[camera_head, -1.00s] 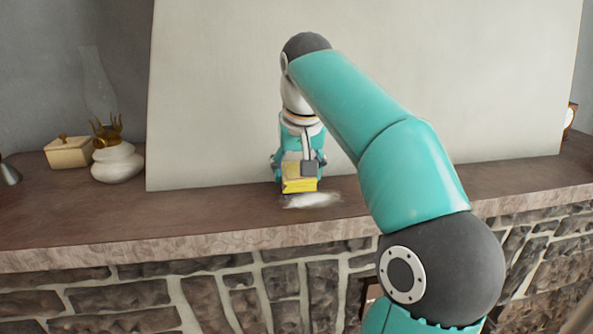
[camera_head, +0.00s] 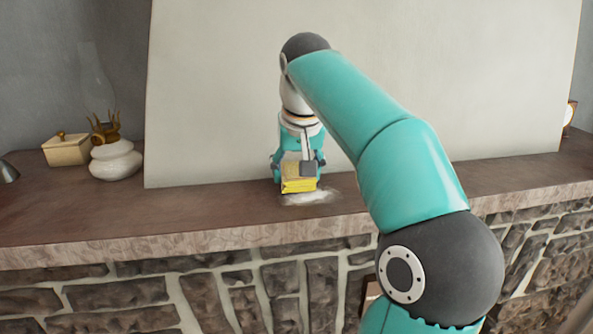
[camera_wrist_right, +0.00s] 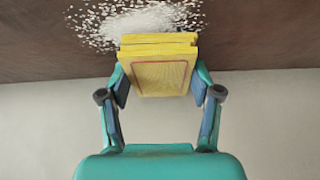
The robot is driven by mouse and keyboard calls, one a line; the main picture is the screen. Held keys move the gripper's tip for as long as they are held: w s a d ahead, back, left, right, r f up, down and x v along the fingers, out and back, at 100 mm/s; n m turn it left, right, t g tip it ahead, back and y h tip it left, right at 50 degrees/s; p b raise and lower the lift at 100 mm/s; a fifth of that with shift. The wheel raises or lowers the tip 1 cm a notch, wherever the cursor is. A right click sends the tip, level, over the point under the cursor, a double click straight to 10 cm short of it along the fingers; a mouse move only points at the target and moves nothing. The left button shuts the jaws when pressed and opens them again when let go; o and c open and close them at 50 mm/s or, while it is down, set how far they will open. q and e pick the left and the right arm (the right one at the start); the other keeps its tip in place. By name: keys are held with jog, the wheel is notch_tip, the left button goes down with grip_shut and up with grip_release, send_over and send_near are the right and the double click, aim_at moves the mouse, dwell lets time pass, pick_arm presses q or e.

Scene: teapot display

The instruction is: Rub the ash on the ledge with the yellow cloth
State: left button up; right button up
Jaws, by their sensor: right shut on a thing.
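The yellow cloth (camera_head: 299,186) is a folded block in my right gripper (camera_head: 299,170), low over the brown ledge (camera_head: 200,208). In the right wrist view the right gripper (camera_wrist_right: 160,82) is shut on the cloth (camera_wrist_right: 160,72), one finger on each side. The white ash (camera_head: 308,198) is a thin patch on the ledge just in front of the cloth and partly hidden by it. In the right wrist view the ash (camera_wrist_right: 140,24) is a dense white patch with loose specks to the left. I cannot tell whether the cloth touches the ledge. My left gripper is not in view.
A large pale panel (camera_head: 430,80) leans at the back, close behind the gripper. A glass oil lamp with a white base (camera_head: 116,160) and a cream lidded box (camera_head: 67,149) stand at the left. A small clock-like object (camera_head: 570,114) is far right. The ledge's front edge drops to stonework.

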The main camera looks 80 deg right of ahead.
jog(key=shift+f+b, duration=0.5)
jog(key=shift+f, duration=0.15)
jog(key=shift+a, duration=0.1)
